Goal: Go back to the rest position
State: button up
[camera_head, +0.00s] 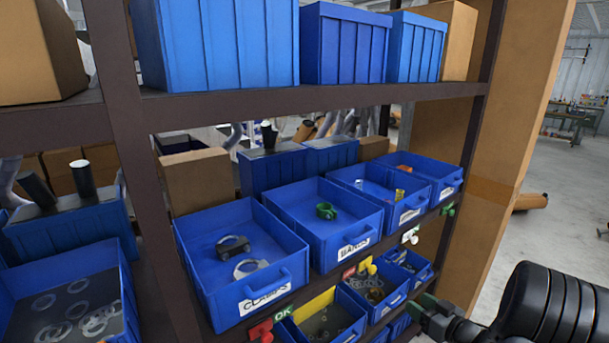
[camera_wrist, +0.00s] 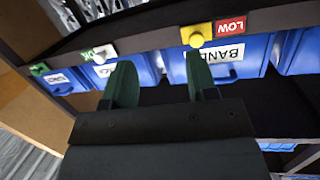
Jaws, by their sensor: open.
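My gripper (camera_wrist: 158,84) shows in the wrist view with its two green fingers apart and nothing between them. It faces the shelf front, close to a blue bin labelled BAND (camera_wrist: 228,72) and a dark shelf edge; I cannot tell whether it touches them. In the head view, my gripper (camera_head: 436,312) is at the lower right, in front of the shelf's lower bins, with my black arm reaching in from the right edge.
A shelf holds blue bins, including the CLAMPS bin (camera_head: 240,262) and the BANDS bin (camera_head: 325,222). Coloured tags such as the yellow and red LOW tag (camera_wrist: 214,32) stick out from the shelf edge. A tall cardboard box (camera_head: 520,130) stands right of the shelf. Open floor (camera_head: 560,215) lies beyond it.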

jog(key=s+d+f+m+g+h, duration=0.25)
jog(key=d+f+g+h, duration=0.2)
jog(key=d+h, duration=0.3)
jog(key=s+r+m+g+h, duration=0.2)
jog(key=s+m+g+h, duration=0.1)
jog(key=s+g, duration=0.1)
jog(key=s+a+r+y, duration=0.1)
jog(key=s+a+r, duration=0.2)
jog(key=a, duration=0.5)
jog(key=s+a+r+n+g+y, duration=0.1)
jog(key=s+a+r, duration=0.2)
jog(key=a+r, duration=0.2)
jog(key=s+a+r+g+y, duration=0.1)
jog(key=s+a+r, duration=0.3)
jog(key=a, duration=0.7)
jog(key=shift+a+r+n+y, duration=0.3)
jog(key=shift+r+n+y, duration=0.05)
jog(key=shift+r, duration=0.15)
